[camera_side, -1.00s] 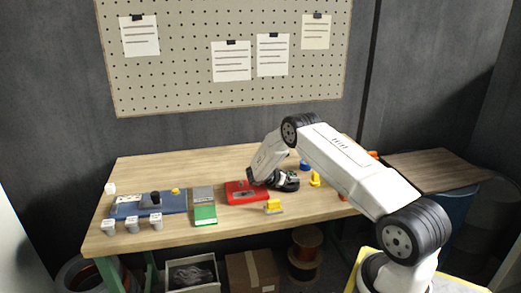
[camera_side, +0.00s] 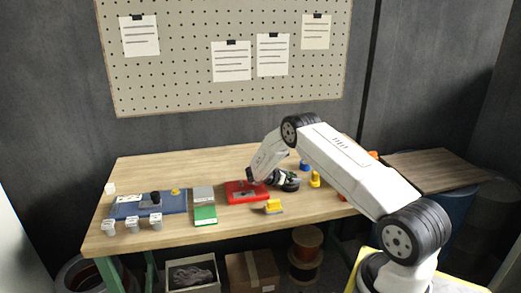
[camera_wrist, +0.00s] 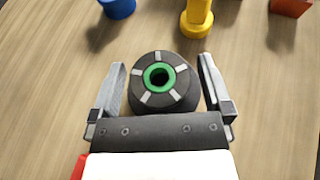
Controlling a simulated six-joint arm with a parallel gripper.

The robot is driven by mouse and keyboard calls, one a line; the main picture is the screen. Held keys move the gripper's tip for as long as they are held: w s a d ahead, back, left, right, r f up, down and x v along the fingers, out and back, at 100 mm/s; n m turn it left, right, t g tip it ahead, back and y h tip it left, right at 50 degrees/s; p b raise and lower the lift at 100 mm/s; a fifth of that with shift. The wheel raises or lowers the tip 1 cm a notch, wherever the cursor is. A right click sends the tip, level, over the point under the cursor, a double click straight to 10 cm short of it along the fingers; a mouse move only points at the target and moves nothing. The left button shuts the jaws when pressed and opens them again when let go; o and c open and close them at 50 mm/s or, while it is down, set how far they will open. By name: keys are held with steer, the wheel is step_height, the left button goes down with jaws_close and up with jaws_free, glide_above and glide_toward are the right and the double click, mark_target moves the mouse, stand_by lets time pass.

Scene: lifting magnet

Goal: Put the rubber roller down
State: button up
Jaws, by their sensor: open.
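The rubber roller (camera_wrist: 162,84) shows in the wrist view as a short black cylinder with a green ring, a dark central hole and pale radial marks on its end. It appears to stand end-up on the wooden table. My gripper (camera_wrist: 162,82) is open around it, one finger on each side, with a small gap visible at each finger. In the side view the roller (camera_side: 290,185) is a small dark shape on the table, partly hidden by my gripper. Its contact with the table is not clearly seen.
A red box (camera_side: 246,192) lies just left of my gripper. A yellow piece (camera_side: 315,180), a blue piece (camera_side: 304,166) and an orange piece (camera_wrist: 291,6) stand beyond the roller. Another yellow piece (camera_side: 273,206) is nearer the front edge. Bare wood surrounds the roller.

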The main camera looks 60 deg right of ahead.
steer(key=shift+w+a+r, duration=0.2)
steer(key=shift+w+a, duration=0.05)
steer(key=shift+a, duration=0.2)
steer(key=shift+v, duration=1.1)
step_height(320, 180, up, 5)
steer(key=shift+s+d+r, duration=0.1)
steer(key=shift+d+r, duration=0.05)
steer(key=shift+r, duration=0.8)
steer(key=s+a+r+m+t+y, duration=0.1)
steer(key=s+a+m+t+y, duration=0.2)
steer(key=a, duration=0.8)
steer(key=s+a+r+m+t+y, duration=0.1)
steer(key=a+r+m+y, duration=0.2)
steer(key=a, duration=0.8)
steer(key=s+a+m+t+y, duration=0.2)
steer(key=s+a, duration=0.3)
steer(key=a, duration=0.3)
steer(key=s+a+r+m+t+y, duration=0.1)
steer(key=s+a+m+y, duration=0.3)
steer(key=a, duration=0.5)
steer(key=shift+s+m+t+y, duration=0.3)
steer(key=shift+s+m+t, duration=0.2)
steer(key=shift+s+m, duration=0.2)
